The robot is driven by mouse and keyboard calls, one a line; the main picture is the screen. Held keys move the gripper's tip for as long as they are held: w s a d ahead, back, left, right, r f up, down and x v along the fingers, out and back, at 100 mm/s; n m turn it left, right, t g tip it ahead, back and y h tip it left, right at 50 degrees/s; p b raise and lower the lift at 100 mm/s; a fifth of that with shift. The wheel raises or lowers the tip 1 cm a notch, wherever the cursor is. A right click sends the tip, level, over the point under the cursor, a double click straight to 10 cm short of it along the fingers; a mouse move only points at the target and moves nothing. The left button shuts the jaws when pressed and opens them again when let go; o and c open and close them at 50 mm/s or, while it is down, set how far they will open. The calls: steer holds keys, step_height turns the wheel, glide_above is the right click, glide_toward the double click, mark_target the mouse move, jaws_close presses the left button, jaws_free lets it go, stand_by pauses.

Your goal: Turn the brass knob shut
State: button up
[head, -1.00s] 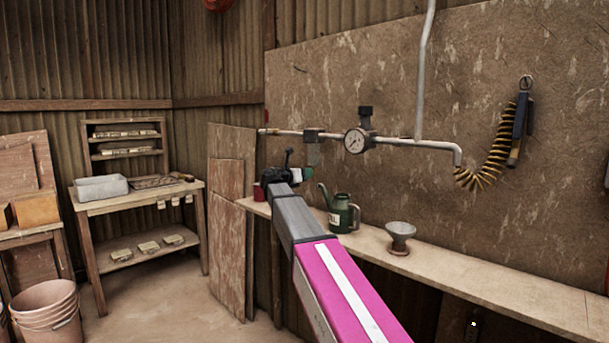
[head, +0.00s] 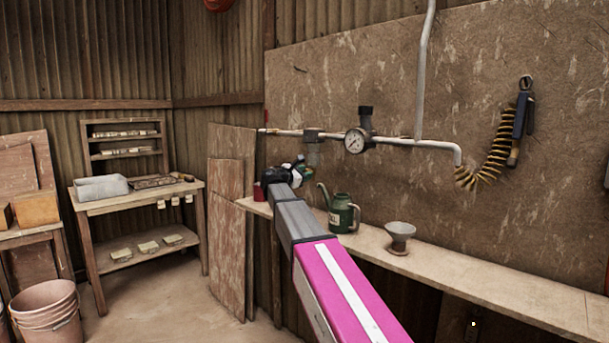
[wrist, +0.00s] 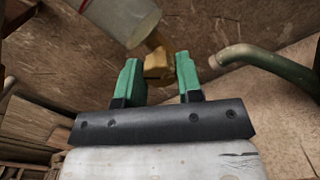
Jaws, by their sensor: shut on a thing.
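The brass knob (wrist: 157,65) shows in the wrist view between my two green fingers, below a cloudy filter bowl (wrist: 122,18). My gripper (wrist: 158,75) is shut on the knob, one finger on each side of it. In the head view my gripper (head: 303,170) is at the end of my arm, just under the bowl (head: 313,155) that hangs from the wall pipe (head: 285,132). The knob is hidden there behind my gripper. I cannot tell how far the knob is turned.
A green oil can (head: 343,215) stands on the wall shelf (head: 480,265), close right of my gripper; its spout (wrist: 265,60) shows in the wrist view. A grey funnel (head: 400,235) stands further right. A pressure gauge (head: 355,141) sits on the pipe. A red can (head: 258,192) is on the left.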

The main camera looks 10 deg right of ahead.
steer(key=shift+s+f+m, duration=0.1)
steer(key=shift+m, duration=4.8)
steer(key=o, duration=0.9)
steer(key=v, duration=1)
steer(key=shift+s+a, duration=0.2)
steer(key=shift+a, duration=0.1)
